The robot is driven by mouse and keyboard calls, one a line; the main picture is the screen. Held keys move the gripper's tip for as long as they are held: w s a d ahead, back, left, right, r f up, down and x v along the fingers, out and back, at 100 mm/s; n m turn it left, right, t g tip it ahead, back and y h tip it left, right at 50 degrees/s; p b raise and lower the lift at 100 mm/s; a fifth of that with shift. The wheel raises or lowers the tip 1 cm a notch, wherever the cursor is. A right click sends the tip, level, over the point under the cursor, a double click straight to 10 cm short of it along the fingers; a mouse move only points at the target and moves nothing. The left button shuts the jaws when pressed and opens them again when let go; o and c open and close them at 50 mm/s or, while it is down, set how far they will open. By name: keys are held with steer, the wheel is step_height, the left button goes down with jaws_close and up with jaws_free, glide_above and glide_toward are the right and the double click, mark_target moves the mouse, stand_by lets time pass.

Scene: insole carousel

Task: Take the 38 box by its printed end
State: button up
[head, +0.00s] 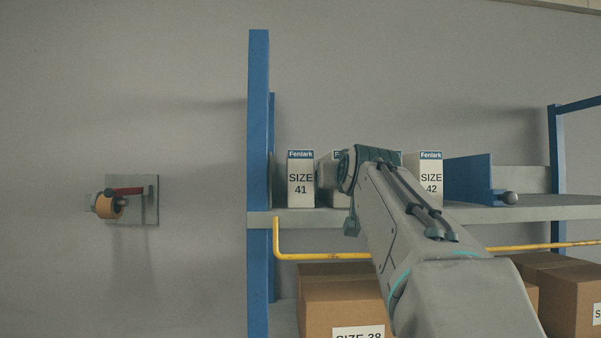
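No small box reading 38 shows on the upper shelf (340,217). A white box with a blue Fenlark band reading SIZE 41 (300,182) stands upright at its left. A similar SIZE 42 box (431,180) stands right of my arm. Between them my arm covers most of at least one more box (336,155), whose size cannot be read. Below, a brown carton (340,300) bears a label reading SIZE 38 (357,333), cut by the bottom edge. My arm reaches up to the shelf front; my gripper's fingers do not show.
Blue posts (258,180) frame the rack. A yellow rail (325,256) runs below the shelf's front. A blue plate (468,178) with a grey knob (509,198) stands right of the boxes. Another carton (570,295) sits lower right. A wall bracket holds an orange roll (110,206).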

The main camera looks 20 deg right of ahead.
steer(key=shift+w+d, duration=0.1)
steer(key=shift+w, duration=0.2)
steer(key=shift+s, duration=0.1)
steer(key=c, duration=1.1)
steer(key=shift+s+r, duration=0.1)
steer(key=shift+r, duration=0.05)
steer(key=shift+c, duration=0.2)
